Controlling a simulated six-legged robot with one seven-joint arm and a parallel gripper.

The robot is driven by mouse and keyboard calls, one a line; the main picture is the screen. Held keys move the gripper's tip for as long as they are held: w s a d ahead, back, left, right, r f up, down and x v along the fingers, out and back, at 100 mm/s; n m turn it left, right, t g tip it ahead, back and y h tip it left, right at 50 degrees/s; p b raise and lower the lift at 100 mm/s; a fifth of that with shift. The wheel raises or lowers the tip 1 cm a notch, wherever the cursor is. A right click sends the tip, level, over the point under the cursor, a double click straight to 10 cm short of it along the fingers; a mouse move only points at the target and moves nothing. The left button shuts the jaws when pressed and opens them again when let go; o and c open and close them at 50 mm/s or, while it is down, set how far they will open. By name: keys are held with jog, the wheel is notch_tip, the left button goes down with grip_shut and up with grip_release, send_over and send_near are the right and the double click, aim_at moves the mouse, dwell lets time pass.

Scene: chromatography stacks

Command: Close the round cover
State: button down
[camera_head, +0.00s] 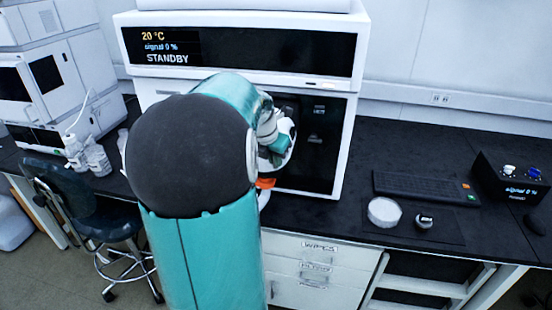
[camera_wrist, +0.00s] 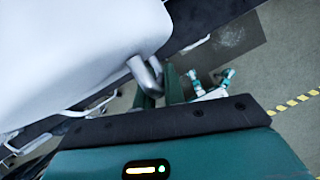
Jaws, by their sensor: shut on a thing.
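A bent metal handle (camera_wrist: 143,73) joins a large smooth white body (camera_wrist: 70,50) in the wrist view. The white body may be the round cover, but its full outline is cut off. My gripper (camera_wrist: 160,88) is shut on the metal handle, its dark green fingers close around it. In the head view my arm hides most of this contact, and the cover cannot be made out clearly. The hand end is in front of the white instrument (camera_head: 350,110), beside its dark front panel (camera_head: 318,150). A small orange part shows just below.
The instrument display (camera_head: 240,48) reads STANDBY. On the black bench to the right are a round white dish (camera_head: 384,211), a small dark-and-white item (camera_head: 424,221), a keyboard (camera_head: 420,187) and a signal box (camera_head: 515,178). A stool (camera_head: 85,215) stands at left.

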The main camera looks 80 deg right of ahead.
jog(key=shift+s+d, duration=0.2)
jog(key=shift+d, duration=0.05)
jog(key=c, duration=1.5)
grip_release()
jog(key=shift+w, duration=0.15)
jog(key=shift+w, duration=0.1)
jog(key=shift+r, duration=0.1)
jog(key=v, duration=1.3)
jog(key=shift+a+r, duration=0.25)
jog(key=shift+a, duration=0.05)
